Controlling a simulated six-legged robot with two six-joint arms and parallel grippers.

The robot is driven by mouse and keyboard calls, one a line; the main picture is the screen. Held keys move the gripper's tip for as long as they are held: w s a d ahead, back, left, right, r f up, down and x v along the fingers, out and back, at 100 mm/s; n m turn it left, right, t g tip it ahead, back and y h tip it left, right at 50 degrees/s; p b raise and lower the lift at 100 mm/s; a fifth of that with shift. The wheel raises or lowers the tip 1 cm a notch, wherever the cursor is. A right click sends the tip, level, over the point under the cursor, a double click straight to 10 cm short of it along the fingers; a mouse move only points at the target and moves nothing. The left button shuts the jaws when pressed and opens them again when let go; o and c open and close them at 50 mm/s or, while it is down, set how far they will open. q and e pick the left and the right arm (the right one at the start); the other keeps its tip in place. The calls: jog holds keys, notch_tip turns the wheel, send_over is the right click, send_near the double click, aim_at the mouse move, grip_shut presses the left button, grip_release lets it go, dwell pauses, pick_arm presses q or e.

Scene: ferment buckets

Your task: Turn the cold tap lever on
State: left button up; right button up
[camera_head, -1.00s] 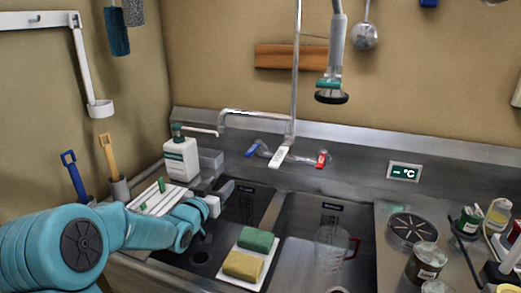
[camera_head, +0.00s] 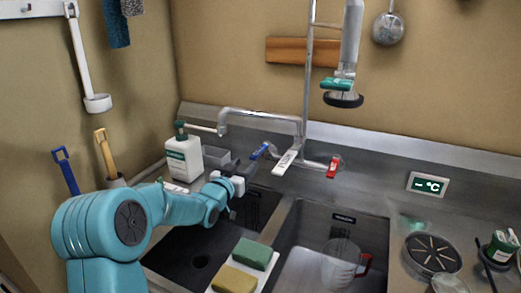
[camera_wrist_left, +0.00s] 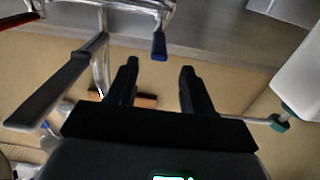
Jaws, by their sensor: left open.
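The cold tap lever (camera_head: 260,151) is blue and sits at the left end of the tap body on the sink's back ledge. My left gripper (camera_head: 247,171) is open just in front of and below it, over the back of the left basin. In the left wrist view the blue lever (camera_wrist_left: 159,46) appears just beyond the gap between my two dark fingertips (camera_wrist_left: 159,70), with no contact visible. My right gripper is not in view.
A long white-topped lever (camera_head: 286,162) and the red lever (camera_head: 333,168) are right of the blue one. A soap bottle (camera_head: 184,158) stands to the left. The spout (camera_head: 262,114) passes above. Sponges (camera_head: 252,254) and a jug (camera_head: 340,265) are in front.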

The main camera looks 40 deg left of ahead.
pick_arm(q)
jog(key=p, duration=0.2)
send_near(265, 145)
jog(key=x, duration=0.4)
jog(key=shift+w+a+f, duration=0.15)
jog(key=shift+w+a, duration=0.1)
jog(key=shift+a, duration=0.05)
jog(key=shift+w, duration=0.3)
jog(key=shift+w+a, duration=0.1)
jog(key=shift+w, duration=0.05)
grip_shut()
